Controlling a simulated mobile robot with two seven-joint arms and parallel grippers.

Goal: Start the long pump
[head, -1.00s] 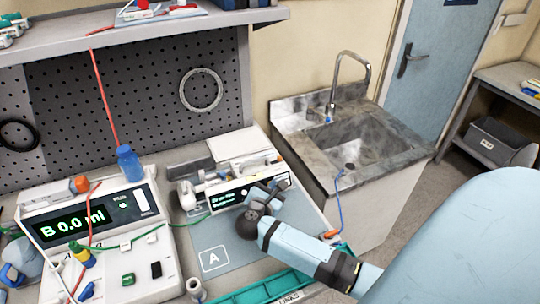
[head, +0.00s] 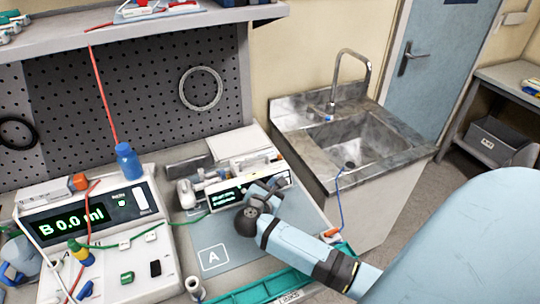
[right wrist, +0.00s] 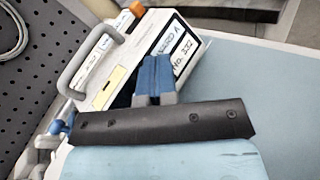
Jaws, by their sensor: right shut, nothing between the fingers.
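The long pump (head: 222,195), a long white box with a dark lit display on its front, stands on the grey mat marked A. In the right wrist view the pump (right wrist: 115,63) shows a grey handle and a white label. My right gripper (head: 277,184) is at the right part of the pump's front and hides some of it. In the right wrist view its blue fingers (right wrist: 155,72) are together, in front of the pump with nothing between them. I cannot tell whether they touch it. My left gripper is not in view.
A larger white pump (head: 110,245) showing "B 0.0 ml" stands at left with red and green lines. A teal tray (head: 262,290) lies at the bench front. A sink (head: 345,140) is at right.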

